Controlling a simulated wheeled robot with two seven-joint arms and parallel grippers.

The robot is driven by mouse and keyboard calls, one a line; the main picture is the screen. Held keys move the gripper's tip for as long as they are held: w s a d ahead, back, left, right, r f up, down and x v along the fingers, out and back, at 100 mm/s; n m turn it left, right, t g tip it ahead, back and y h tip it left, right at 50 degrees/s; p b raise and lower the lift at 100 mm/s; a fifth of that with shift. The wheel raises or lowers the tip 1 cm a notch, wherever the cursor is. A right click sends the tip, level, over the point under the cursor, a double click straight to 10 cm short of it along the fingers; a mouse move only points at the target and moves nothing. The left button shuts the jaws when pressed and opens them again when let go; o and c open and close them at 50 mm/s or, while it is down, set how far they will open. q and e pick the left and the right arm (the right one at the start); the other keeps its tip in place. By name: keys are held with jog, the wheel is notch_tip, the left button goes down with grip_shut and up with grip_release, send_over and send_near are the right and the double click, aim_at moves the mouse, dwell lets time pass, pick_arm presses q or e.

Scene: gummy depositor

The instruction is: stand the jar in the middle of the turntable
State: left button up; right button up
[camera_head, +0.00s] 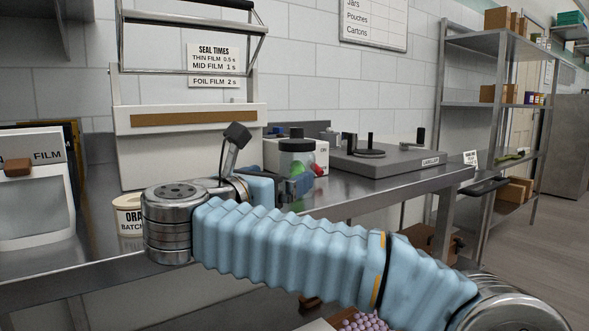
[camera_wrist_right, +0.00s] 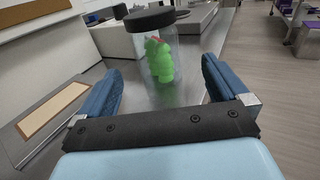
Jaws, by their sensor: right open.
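A clear jar (camera_head: 297,161) with a dark lid and green and red gummies stands upright on the steel bench. My right gripper (camera_head: 291,187) is at the jar and hides its lower part in the head view. In the right wrist view the jar (camera_wrist_right: 161,62) is between the open blue fingers (camera_wrist_right: 162,68), with a gap visible on each side. The grey labeller (camera_head: 400,160) is behind and right of the jar. A dark round disc (camera_head: 366,153) on its top appears to be the turntable; no jar is on it. My left gripper is not in view.
A white machine with a red button (camera_head: 318,160) stands close behind the jar. The large film sealer (camera_head: 190,150), a labelled tub (camera_head: 128,214) and a film box (camera_head: 35,205) are at the left. Bare bench (camera_head: 350,190) lies in front of the labeller.

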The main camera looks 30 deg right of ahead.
aim_at(291, 172)
jog(key=x, duration=0.6)
jog(key=p+x, duration=0.1)
jog(key=x, duration=0.2)
jog(key=shift+w+d+r, duration=0.1)
jog(key=shift+w+r, duration=0.25)
jog(key=shift+w, duration=0.05)
jog(key=c, duration=1.6)
jog(key=shift+c, duration=0.6)
jog(key=shift+r, duration=0.1)
